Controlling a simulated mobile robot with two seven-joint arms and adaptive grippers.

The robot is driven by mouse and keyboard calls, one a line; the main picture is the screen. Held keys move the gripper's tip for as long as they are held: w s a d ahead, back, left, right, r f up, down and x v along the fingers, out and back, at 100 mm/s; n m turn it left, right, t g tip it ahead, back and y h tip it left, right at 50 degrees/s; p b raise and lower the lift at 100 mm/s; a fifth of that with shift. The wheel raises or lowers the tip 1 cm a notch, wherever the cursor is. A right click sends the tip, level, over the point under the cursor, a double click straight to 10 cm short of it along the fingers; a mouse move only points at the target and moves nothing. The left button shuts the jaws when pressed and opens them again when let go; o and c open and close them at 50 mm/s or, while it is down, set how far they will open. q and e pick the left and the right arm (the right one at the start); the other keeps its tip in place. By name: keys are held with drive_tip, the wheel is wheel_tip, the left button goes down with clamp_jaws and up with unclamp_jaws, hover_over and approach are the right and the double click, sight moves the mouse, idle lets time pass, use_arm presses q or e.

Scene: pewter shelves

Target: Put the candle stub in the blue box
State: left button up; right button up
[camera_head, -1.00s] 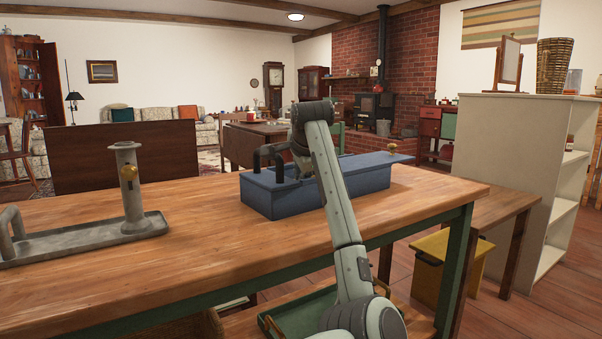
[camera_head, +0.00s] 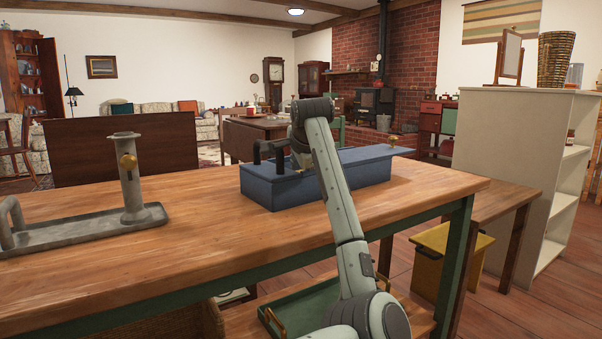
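The blue box (camera_head: 335,184) is long and stands on the wooden worktable, towards its far edge. Its top looks mostly covered, with a small brass knob (camera_head: 393,140) at its right end. My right gripper (camera_head: 268,160) is at the left end of the box, above its top. Its dark fingers look apart, with nothing visible between them; whether they touch the box is unclear. My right arm hides part of the box. I cannot make out a candle stub. A grey metal holder (camera_head: 133,190) with an upright tube and brass knob stands at left. My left gripper is not in view.
The worktable top (camera_head: 200,225) is clear between the grey holder and the box. A green tray (camera_head: 300,305) lies on a lower level. A yellow stool (camera_head: 450,240), a side bench (camera_head: 490,203) and a pale shelf unit (camera_head: 510,150) stand at right.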

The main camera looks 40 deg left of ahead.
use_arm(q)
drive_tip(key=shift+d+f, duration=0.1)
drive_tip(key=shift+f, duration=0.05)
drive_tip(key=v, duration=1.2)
